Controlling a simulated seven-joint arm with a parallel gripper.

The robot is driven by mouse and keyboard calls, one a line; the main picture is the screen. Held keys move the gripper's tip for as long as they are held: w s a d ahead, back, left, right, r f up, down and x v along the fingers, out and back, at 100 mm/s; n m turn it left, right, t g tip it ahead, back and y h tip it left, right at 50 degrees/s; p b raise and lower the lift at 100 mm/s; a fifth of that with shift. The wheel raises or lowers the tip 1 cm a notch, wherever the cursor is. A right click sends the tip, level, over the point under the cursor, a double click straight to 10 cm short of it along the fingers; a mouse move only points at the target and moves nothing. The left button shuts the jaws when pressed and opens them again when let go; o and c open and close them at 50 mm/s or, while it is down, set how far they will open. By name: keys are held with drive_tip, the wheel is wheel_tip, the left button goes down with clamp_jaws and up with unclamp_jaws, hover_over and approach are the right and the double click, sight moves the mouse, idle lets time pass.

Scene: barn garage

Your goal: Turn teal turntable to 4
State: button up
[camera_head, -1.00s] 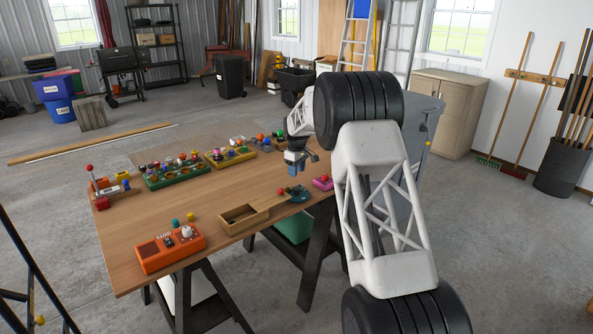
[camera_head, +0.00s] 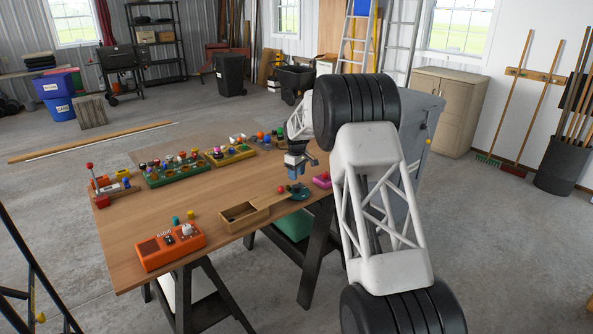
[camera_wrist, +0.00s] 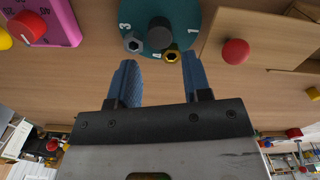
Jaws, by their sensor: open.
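The teal turntable (camera_head: 301,194) lies flat near the table's right edge. In the wrist view the turntable (camera_wrist: 183,12) is partly cut off by the top edge. A "3" shows on its left and what looks like a "1" at its lower right. My gripper (camera_head: 296,175) is just above the turntable. In the wrist view my gripper's (camera_wrist: 159,68) blue fingers are open and empty, pointing toward it; contact cannot be told.
An orange radio (camera_head: 165,252) and several coloured-piece boards stand farther along. The table's middle is bare.

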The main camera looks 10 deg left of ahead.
sight(297, 186)
drive_tip(key=shift+f, duration=2.1)
clamp_jaws()
drive_tip(key=shift+f, duration=0.1)
